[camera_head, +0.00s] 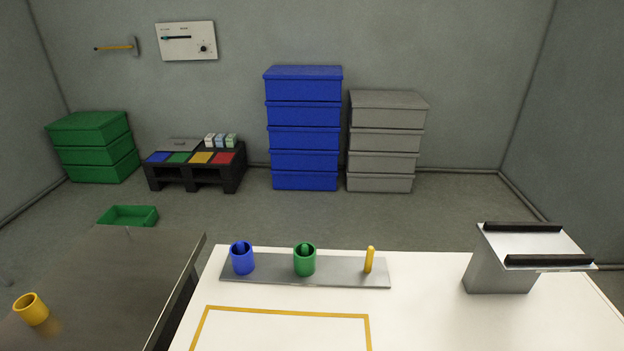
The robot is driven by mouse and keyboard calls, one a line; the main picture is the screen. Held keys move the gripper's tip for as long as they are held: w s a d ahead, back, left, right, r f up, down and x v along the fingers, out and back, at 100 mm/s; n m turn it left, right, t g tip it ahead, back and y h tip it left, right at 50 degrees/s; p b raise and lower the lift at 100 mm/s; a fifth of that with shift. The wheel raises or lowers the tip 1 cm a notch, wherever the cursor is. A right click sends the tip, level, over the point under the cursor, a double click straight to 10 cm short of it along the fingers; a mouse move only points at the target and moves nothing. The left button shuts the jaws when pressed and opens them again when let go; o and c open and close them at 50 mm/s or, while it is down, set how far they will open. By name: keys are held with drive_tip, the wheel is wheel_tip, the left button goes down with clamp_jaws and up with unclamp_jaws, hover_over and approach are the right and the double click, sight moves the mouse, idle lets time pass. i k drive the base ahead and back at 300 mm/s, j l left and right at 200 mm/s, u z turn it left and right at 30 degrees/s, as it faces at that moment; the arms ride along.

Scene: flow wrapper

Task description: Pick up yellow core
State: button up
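A yellow core (31,310), a short hollow cylinder, sits on the dark table (110,285) at the lower left, its open end facing up and tilted in the picture. On the white table a grey plate (340,277) carries a blue core (242,260) and a green core (305,262), each around a peg. A bare yellow peg (369,260) stands at the plate's right. My gripper is not in view.
The white table (430,320) has a yellow outlined rectangle (285,312) in front of the plate. A grey stand with black rails (500,270) stands at its right. A green bin (128,215) lies behind the dark table. Blue boxes (304,130) and grey boxes (386,140) are stacked by the wall.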

sight(30, 307)
drive_tip(key=u, duration=1.6)
